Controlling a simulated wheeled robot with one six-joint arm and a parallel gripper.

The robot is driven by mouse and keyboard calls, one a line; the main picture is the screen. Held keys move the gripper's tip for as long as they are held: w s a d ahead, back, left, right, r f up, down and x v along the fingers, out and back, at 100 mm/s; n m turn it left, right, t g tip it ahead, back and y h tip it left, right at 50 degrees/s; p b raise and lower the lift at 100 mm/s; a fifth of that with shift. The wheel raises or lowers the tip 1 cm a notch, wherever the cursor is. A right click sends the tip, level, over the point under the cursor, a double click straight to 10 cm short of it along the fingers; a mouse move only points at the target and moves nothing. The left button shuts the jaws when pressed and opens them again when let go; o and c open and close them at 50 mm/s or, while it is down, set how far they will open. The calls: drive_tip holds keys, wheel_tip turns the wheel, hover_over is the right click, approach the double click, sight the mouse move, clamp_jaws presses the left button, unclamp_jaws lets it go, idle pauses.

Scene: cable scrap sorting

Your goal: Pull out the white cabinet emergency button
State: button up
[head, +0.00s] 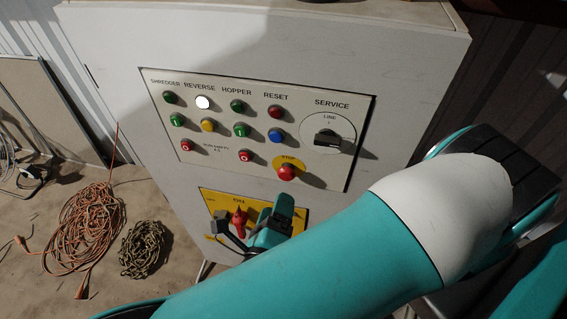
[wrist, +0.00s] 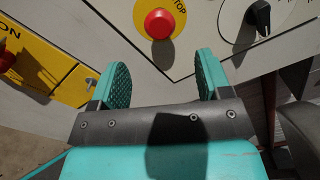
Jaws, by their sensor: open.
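The emergency button is a red mushroom head on a yellow disc marked STOP, on the lower right of the white cabinet's control panel. It shows in the head view (head: 286,173) and beyond the fingers in the wrist view (wrist: 159,24). My gripper (wrist: 162,64) is open and empty, its two teal padded fingers apart. In the wrist view the button lies ahead, between the lines of the fingers, and neither finger touches it. In the head view my gripper is low in front of the cabinet (head: 120,45), below the button, partly hidden by my arm.
A yellow plate with a red rotary switch (head: 239,222) is below the panel, close to my gripper. A black SERVICE knob (head: 328,138) is up and right of the button. Several coloured buttons fill the panel's left. An orange cable coil (head: 85,228) and a chain (head: 142,250) lie on the floor.

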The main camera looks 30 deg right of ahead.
sight(285, 178)
drive_tip(key=p+x, duration=0.3)
drive_tip(key=x, duration=0.5)
drive_tip(key=shift+d+r, duration=0.1)
drive_tip(key=shift+d, duration=0.05)
drive_tip(key=shift+w+d+p, duration=0.35)
drive_tip(key=shift+w+d, duration=0.05)
drive_tip(key=shift+w, duration=0.15)
drive_tip(key=c, duration=1.3)
drive_tip(key=shift+s+a+f+b, duration=0.2)
drive_tip(key=shift+a+f+b, duration=0.1)
drive_tip(key=shift+b, duration=0.1)
drive_tip(key=shift+s+a+b, duration=0.25)
drive_tip(key=shift+s+b, duration=0.1)
drive_tip(key=shift+b, duration=0.1)
drive_tip(key=o, duration=1.3)
drive_tip(key=shift+r, duration=0.15)
drive_tip(key=shift+s+a, duration=0.1)
